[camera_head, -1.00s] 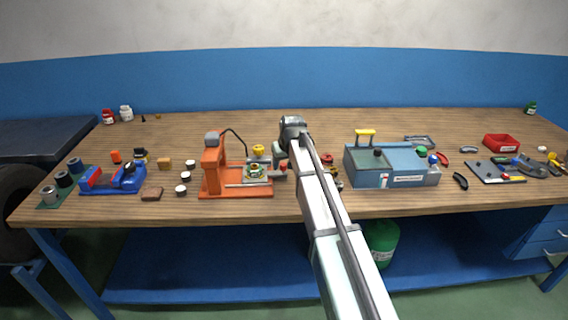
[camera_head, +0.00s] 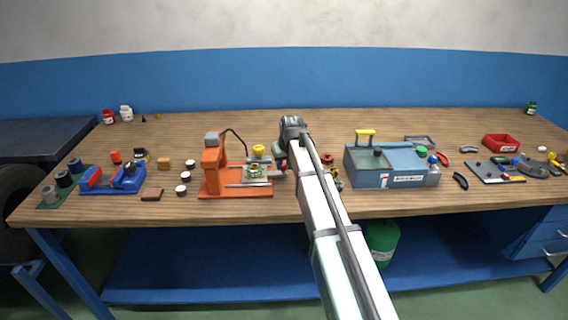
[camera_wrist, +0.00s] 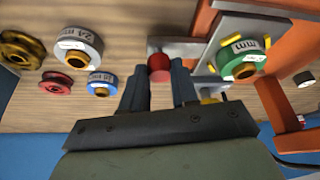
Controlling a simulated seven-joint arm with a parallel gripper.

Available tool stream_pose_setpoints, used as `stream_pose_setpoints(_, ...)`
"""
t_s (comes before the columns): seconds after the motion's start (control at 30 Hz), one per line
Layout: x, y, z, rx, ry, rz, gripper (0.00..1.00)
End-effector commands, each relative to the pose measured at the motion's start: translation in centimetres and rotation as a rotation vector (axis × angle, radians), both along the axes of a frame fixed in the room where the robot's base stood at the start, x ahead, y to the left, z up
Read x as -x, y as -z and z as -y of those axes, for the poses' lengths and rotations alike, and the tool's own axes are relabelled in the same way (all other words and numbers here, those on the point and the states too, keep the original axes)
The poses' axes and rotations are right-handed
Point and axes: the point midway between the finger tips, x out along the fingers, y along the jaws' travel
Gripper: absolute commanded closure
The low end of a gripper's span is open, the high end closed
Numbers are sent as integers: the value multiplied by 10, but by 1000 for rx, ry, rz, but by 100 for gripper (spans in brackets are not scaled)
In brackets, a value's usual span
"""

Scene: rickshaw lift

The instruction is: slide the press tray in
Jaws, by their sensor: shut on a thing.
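The orange press (camera_head: 211,170) stands on the bench left of centre. Its grey tray (camera_head: 264,179) lies on the press base and carries a green ring with a brass centre (camera_wrist: 243,61). A red knob (camera_wrist: 159,67) sticks out from the tray's right side in the head view. My gripper (camera_head: 281,161) is at that side, partly hidden by my arm. In the wrist view, its two dark fingers (camera_wrist: 159,74) are shut around the red knob.
Several labelled rings and spools, including a white ring (camera_wrist: 78,45) and a red spool (camera_wrist: 56,83), lie near my gripper. A grey-blue toolbox-like unit (camera_head: 391,168) stands to the right. Small dark-and-white cylinders (camera_head: 184,176) stand left of the press.

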Motion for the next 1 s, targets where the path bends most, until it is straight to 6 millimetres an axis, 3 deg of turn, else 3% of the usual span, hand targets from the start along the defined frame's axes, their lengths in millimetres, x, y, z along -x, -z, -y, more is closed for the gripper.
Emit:
stream_pose_setpoints(0.23, 0, 0, -1, 0, 0, 0, 100)
stream_pose_setpoints(0.33, -1, 0, -11, -1, -1, 0, 100)
stream_pose_setpoints(0.8, -2, -1, -112, 0, -3, 1, 100)
stream_pose_setpoints(1.0, -1, -1, -137, -1, -1, 1, 100)
